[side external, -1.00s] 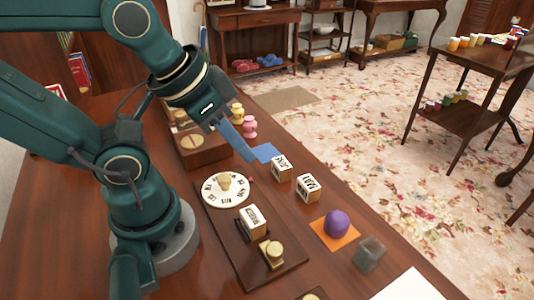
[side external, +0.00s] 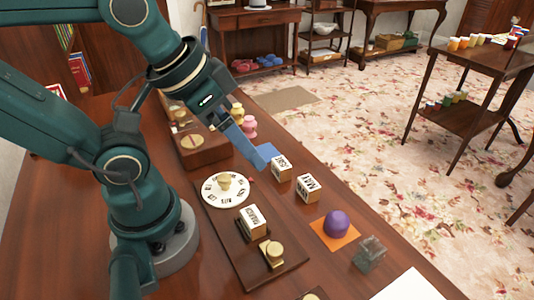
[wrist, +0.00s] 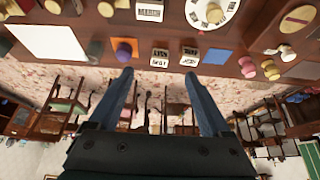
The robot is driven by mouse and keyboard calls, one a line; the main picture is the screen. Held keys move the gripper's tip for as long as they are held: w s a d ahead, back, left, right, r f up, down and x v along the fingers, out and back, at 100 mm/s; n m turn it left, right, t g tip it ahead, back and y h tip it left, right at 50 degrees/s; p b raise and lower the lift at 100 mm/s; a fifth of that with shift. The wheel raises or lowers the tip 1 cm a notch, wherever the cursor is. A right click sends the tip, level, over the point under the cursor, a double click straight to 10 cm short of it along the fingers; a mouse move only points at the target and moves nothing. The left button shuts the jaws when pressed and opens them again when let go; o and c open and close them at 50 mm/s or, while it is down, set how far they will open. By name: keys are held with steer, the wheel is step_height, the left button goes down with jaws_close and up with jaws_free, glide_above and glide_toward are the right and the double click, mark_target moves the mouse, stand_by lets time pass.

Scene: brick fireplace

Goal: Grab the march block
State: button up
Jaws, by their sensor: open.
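The march block (side external: 254,221) is a white-faced wooden block with dark lettering. It sits on a dark wooden board (side external: 240,262) beside a round white dial, and shows at the top of the wrist view (wrist: 150,11). My gripper (side external: 258,164) is above the table near the blue square, behind and apart from the march block. In the wrist view my two blue fingers (wrist: 158,75) are spread wide with nothing between them. Two similar lettered blocks, one reading MAY (side external: 307,188) and another (side external: 281,169), stand right of the dial.
The white dial (side external: 226,190) has a knob on top. A brass-coloured piece (side external: 271,254) is close in front of the march block. A purple object (side external: 337,223) sits on an orange square. A greyish clear cube (side external: 369,254) and white paper (side external: 408,287) are at right.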

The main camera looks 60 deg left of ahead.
steer(key=w+a+r+m+t+y, duration=0.2)
steer(key=w+a+r+t+y, duration=0.3)
steer(key=w+a+r+t, duration=0.7)
steer(key=m+g+h, duration=1.4)
steer(key=g+h, duration=0.1)
steer(key=h, duration=0.3)
glide_above(249, 212)
steer(key=a, duration=0.4)
step_height(249, 212, down, 8)
steer(key=f, duration=1.5)
steer(key=shift+s+d+f, duration=0.3)
steer(key=shift+s+f, duration=0.05)
steer(key=shift+f, duration=0.55)
steer(key=shift+x, duration=2.55)
